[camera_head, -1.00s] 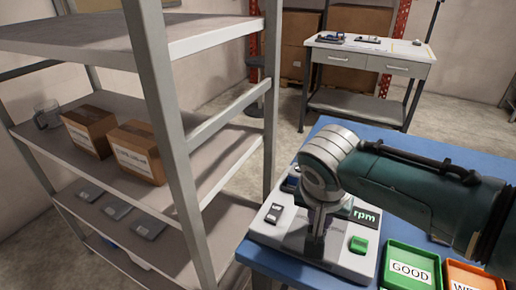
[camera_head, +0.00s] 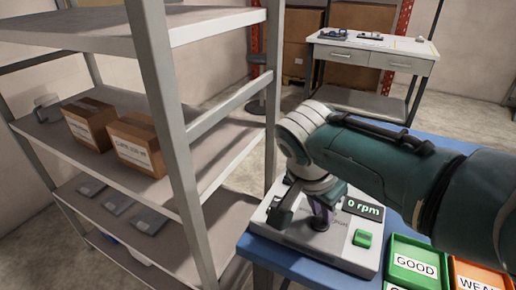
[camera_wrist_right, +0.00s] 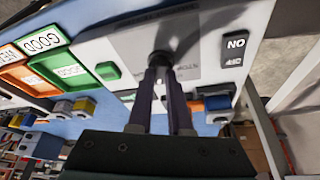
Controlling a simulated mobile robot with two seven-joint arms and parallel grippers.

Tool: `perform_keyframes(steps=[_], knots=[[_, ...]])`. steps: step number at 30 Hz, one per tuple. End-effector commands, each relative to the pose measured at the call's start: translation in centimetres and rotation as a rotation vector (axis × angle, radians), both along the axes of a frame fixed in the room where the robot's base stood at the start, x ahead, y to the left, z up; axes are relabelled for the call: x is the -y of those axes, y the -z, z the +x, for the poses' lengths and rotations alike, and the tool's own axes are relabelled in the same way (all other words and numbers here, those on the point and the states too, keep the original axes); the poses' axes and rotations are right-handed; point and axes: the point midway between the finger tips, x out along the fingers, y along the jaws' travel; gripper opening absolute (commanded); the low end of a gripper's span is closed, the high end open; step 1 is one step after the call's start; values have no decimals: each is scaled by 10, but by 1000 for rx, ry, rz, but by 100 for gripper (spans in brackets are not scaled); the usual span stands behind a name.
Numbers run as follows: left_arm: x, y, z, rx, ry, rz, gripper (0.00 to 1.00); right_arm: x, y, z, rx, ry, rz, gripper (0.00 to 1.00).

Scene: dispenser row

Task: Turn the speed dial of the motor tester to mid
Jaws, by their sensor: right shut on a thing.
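The motor tester (camera_head: 345,256) is a light grey box on the blue table, and its panel (camera_wrist_right: 125,48) fills the upper middle of the right wrist view. Its display (camera_head: 364,208) reads 0 rpm. My right gripper (camera_head: 320,212) reaches down over the panel and is shut on the dark speed dial (camera_wrist_right: 182,36); its fingers (camera_wrist_right: 167,62) meet the dial in the wrist view. The fingers and wrist hide much of the dial and its marks. A green button (camera_head: 362,238) sits at the panel's right, a black switch (camera_wrist_right: 235,48) at the other side. My left gripper is out of view.
A green GOOD tray (camera_head: 415,245) and an orange tray (camera_head: 478,262) stand right of the tester on the blue table (camera_head: 290,268). A metal shelf (camera_head: 170,150) stands close on the left. Small coloured parts (camera_wrist_right: 215,102) lie near the tester in the wrist view.

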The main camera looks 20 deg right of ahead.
Motion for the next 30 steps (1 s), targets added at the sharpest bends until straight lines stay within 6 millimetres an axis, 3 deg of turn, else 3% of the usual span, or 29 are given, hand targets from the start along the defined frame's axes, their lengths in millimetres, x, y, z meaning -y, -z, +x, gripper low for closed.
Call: perform_keyframes(steps=[5, 6, 14, 23, 30], knots=[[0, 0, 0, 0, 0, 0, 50, 0, 1, -1, -2, -1, 0, 0], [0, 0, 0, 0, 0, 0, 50, 0, 1, -1, -2, -1, 0, 18], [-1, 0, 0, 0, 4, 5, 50, 0, 1, 0, 0, -1, 0, 48], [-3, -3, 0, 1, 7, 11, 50, -1, -4, 0, 1, -2, 1, 48], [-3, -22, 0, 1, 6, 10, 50, -15, -42, -5, 4, -2, 3, 48]])
